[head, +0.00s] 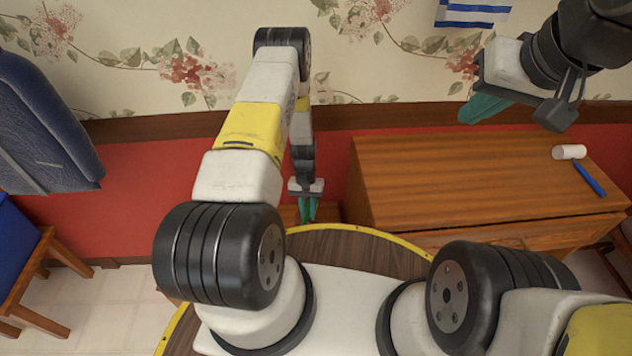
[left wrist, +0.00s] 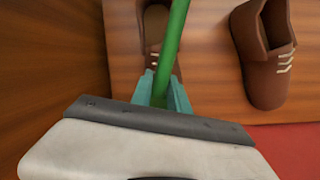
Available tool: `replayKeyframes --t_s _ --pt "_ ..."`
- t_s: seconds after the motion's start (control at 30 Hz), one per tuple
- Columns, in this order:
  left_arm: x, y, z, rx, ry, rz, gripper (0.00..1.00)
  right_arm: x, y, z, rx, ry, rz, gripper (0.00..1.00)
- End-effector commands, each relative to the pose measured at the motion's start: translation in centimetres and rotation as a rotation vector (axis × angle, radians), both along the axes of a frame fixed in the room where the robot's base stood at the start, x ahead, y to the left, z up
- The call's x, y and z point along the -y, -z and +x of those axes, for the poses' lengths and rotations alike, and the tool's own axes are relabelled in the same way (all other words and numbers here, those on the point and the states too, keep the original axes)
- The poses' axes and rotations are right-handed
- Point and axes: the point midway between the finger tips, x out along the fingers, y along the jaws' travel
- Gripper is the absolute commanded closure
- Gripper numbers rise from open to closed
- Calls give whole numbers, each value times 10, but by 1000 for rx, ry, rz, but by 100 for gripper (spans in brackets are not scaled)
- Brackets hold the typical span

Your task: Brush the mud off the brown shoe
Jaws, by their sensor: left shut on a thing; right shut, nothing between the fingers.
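My left gripper (head: 308,208) points down beside the wooden cabinet in the head view. In the left wrist view its teal fingers (left wrist: 162,88) are shut on a green handle (left wrist: 176,42). The handle's far end is out of view, and no bristles show. A brown shoe (left wrist: 266,58) with pale laces lies on a wooden surface to the right of the fingers, apart from them. Another brown shoe (left wrist: 154,28) is partly hidden behind the handle and fingers. I cannot make out mud on either. My right gripper (head: 484,108) is shut and empty, raised above the cabinet's back edge.
The wooden cabinet (head: 440,180) holds a white roll (head: 569,152) and a blue marker-like stick (head: 590,180) at its right; the rest of its top is clear. A wooden wall (left wrist: 50,60) stands close left of the left gripper. A blue chair (head: 40,130) is at the far left.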

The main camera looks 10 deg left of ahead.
Motion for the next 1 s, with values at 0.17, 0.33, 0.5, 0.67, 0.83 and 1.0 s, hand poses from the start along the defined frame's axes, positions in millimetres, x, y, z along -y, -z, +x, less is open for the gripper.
replayKeyframes --t_s 0.17,0.33,0.5,0.67,0.83,1.0 --pt "0 4 -1 0 0 0 100 0 0 0 0 0 0 100" --pt "1 7 -1 0 0 0 100 0 0 0 0 0 0 100" --pt "1 10 -2 0 0 0 100 0 0 0 0 0 0 100" --pt "1 13 -3 0 0 0 100 0 0 0 0 0 0 100" --pt "1 16 -4 1 0 0 100 0 0 0 0 0 0 100" --pt "-2 15 -5 1 -1 0 100 0 0 0 0 0 0 100"
